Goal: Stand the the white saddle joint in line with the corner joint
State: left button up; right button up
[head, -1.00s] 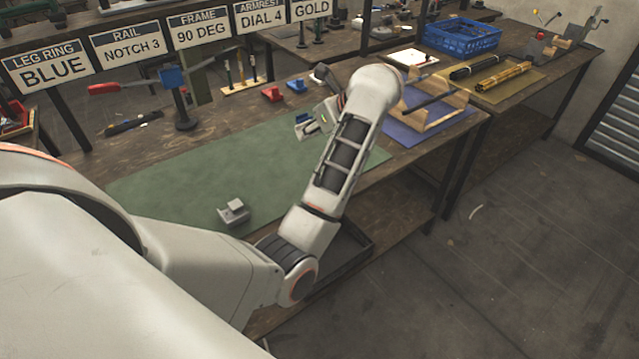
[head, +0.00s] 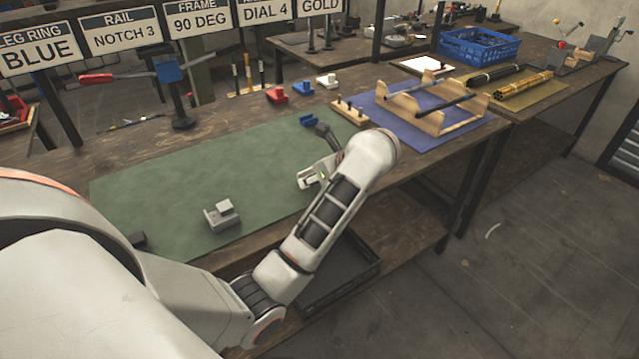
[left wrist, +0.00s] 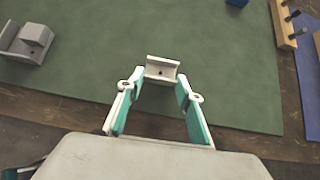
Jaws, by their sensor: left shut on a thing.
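The white saddle joint (left wrist: 162,70) is a small pale block with a curved channel, held between the fingertips of my left gripper (left wrist: 161,80) in the left wrist view. In the head view my left gripper (head: 318,175) is over the right part of the green mat, partly hidden behind my arm. I cannot tell whether the joint touches the mat. A grey stepped block, seemingly the corner joint (head: 222,216), sits on the mat to the left of the gripper. It also shows at the upper left of the left wrist view (left wrist: 27,42). My right gripper is not in view.
Another blue piece (head: 309,120) lies nearer. A wooden peg block (head: 350,113) and blue mat with cradle are at right. The mat between gripper and grey block is clear.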

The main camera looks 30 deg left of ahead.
pick_arm(q)
jog(key=shift+f, duration=0.75)
jog(key=shift+r, duration=0.3)
jog(key=shift+c, duration=0.4)
jog(key=shift+f, duration=0.2)
jog(key=o, duration=1)
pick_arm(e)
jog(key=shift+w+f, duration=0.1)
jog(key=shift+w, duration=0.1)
pick_arm(q)
jog(key=shift+r, duration=0.15)
